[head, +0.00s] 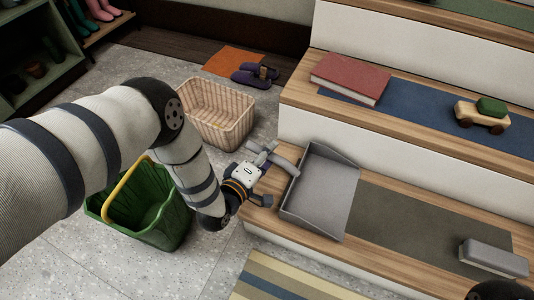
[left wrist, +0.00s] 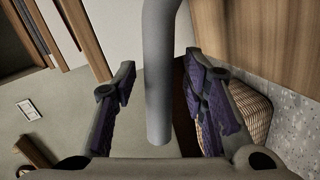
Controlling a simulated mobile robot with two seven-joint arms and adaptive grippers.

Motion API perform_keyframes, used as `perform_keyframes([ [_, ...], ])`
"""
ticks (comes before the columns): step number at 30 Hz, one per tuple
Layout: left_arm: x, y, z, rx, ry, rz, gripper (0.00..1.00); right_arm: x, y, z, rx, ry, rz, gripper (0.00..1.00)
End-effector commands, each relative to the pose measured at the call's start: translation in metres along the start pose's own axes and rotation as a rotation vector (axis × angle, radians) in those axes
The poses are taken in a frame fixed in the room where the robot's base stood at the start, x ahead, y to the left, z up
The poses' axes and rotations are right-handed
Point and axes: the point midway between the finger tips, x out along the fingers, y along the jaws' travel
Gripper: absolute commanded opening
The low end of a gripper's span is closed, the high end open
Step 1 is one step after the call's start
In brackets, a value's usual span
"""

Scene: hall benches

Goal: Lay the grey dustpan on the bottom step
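The grey dustpan (head: 322,193) lies at the left end of the bottom step (head: 390,258), its pan partly over the step's dark mat. Its handle points left, toward my left gripper (head: 268,172). In the left wrist view the grey handle (left wrist: 158,75) runs between the two fingers of my left gripper (left wrist: 160,105). The fingers are spread, with a gap on each side of the handle.
A grey block-like object (head: 493,258) sits at the step's right end. A red book (head: 350,76) and toy car (head: 482,114) are on the step above. A wicker basket (head: 217,112) and green basket (head: 150,215) stand on the floor at left. The mat's middle is bare.

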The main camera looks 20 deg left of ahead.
Motion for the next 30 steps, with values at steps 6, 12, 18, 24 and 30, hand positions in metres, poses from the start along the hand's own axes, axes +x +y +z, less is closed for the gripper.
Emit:
perform_keyframes([
  [6, -0.004, 0.005, -0.001, 0.0, 0.0, -0.001, 0.39, -0.003, 0.0, 0.002, 0.001, 0.007, 0.0, 0.4],
  [12, -0.056, 0.009, -0.003, -0.001, 0.001, -0.001, 0.39, -0.019, -0.001, 0.008, 0.005, 0.05, -0.003, 0.4],
  [18, -0.103, 0.007, -0.002, 0.0, 0.001, 0.001, 0.39, -0.031, -0.002, 0.011, 0.01, 0.081, -0.005, 0.4],
  [24, -0.121, 0.004, -0.001, 0.0, 0.0, 0.0, 0.39, -0.034, -0.002, 0.011, 0.011, 0.092, -0.006, 0.4],
  [30, -0.121, 0.003, -0.001, 0.0, 0.0, 0.0, 0.39, -0.034, -0.002, 0.011, 0.011, 0.091, -0.006, 0.4],
])
